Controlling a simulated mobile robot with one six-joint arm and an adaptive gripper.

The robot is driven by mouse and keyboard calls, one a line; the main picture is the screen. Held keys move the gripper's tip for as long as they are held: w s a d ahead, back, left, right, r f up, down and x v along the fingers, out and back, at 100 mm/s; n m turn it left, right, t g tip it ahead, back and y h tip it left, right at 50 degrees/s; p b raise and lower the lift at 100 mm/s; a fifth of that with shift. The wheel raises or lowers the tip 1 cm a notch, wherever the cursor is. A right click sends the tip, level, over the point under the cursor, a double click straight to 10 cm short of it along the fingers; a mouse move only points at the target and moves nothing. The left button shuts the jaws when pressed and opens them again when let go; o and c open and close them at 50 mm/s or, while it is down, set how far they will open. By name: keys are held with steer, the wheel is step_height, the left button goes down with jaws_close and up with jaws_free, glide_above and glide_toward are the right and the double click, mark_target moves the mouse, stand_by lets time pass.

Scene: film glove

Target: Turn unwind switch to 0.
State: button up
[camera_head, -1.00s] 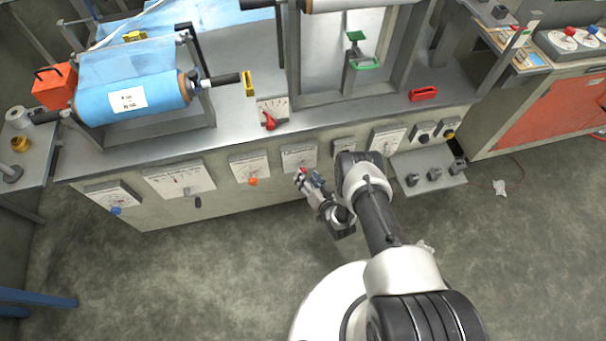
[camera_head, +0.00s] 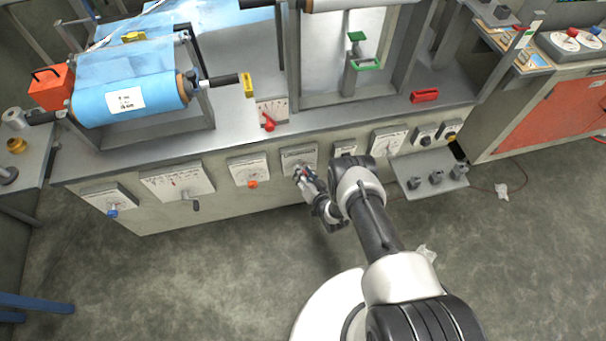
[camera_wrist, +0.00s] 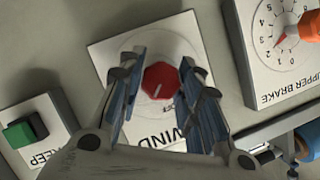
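The unwind switch is a red knob (camera_wrist: 161,86) on a white plate (camera_wrist: 112,52) whose visible lettering ends in "WIND" in the wrist view. The knob has a pale pointer line; the scale marks around it are mostly hidden by my fingers. In the head view the plate (camera_head: 299,154) is on the front panel and my gripper covers its knob. My gripper (camera_wrist: 163,90) is open, with one blue-grey finger on each side of the knob. A gap shows between the knob and the fingers; I cannot tell how deep the fingers reach.
The upper brake dial with its orange knob (camera_wrist: 309,27) is close beside in the wrist view. The blue film roll (camera_head: 128,96) is up on the bench.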

steer(key=c, duration=0.5)
steer(key=shift+c, duration=0.2)
steer(key=n+h, duration=0.2)
steer(key=n, duration=0.1)
steer(key=shift+a, duration=0.15)
steer(key=shift+n+t+h, duration=0.4)
steer(key=shift+n+h, duration=0.6)
steer(key=shift+n, duration=0.4)
steer(key=o, duration=1.1)
